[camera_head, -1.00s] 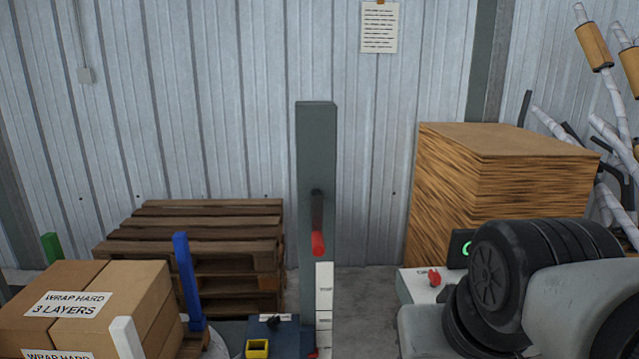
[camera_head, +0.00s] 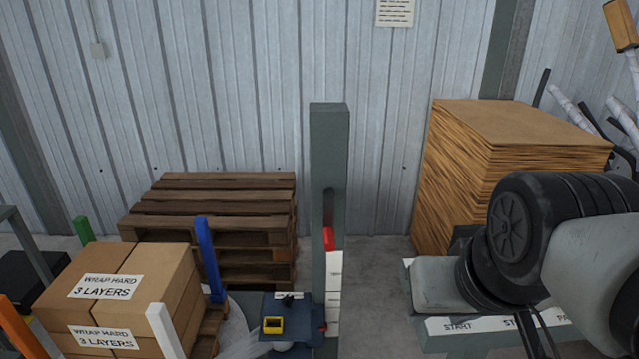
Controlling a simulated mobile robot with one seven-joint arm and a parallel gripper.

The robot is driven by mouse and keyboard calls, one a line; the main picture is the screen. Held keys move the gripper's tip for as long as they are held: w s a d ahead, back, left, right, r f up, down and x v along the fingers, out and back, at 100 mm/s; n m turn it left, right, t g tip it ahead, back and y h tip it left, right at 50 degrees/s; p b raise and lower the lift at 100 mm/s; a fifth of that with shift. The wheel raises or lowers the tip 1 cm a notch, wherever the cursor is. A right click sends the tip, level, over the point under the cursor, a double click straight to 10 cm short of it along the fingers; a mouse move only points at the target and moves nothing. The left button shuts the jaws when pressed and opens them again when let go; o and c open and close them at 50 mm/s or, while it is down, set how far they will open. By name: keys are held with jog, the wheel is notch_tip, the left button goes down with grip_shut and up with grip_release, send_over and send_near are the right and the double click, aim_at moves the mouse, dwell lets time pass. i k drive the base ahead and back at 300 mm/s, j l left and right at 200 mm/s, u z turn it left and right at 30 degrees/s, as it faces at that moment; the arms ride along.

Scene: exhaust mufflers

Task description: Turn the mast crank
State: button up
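The mast (camera_head: 330,145) is a tall dark grey-green post standing in the middle of the head view. Its crank has a dark arm (camera_head: 328,205) hanging down the mast's front, with a red handle (camera_head: 328,239) at the lower end. My arm fills the right side of the view. No gripper fingers can be made out, so where my gripper is relative to the crank cannot be told. Nothing is seen touching the crank.
Taped cartons (camera_head: 120,290) on a pallet stand at left, with coloured corner posts (camera_head: 209,258) around them. Stacked empty pallets (camera_head: 210,225) and a cardboard stack (camera_head: 510,150) stand behind. A control panel (camera_head: 480,326) lies below my arm. Floor (camera_head: 375,275) right of the mast is clear.

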aim_at(329, 246)
jog(key=l+u, duration=0.2)
jog(key=u, duration=0.25)
jog(key=l+u, duration=0.15)
jog(key=u, duration=0.25)
jog(key=l+u, duration=0.2)
jog(key=u, duration=0.25)
jog(key=k+l+u, duration=0.2)
jog(key=l, duration=0.15)
jog(key=l+u, duration=0.2)
jog(key=k+l+u, duration=0.25)
jog(key=l, duration=0.15)
jog(key=k+l, duration=0.35)
jog(key=l, duration=0.15)
jog(key=k+l+u, duration=0.1)
jog(key=k+l, duration=0.2)
jog(key=l, duration=0.25)
jog(key=k+l, duration=0.35)
jog(key=l, duration=0.15)
jog(key=u, duration=0.05)
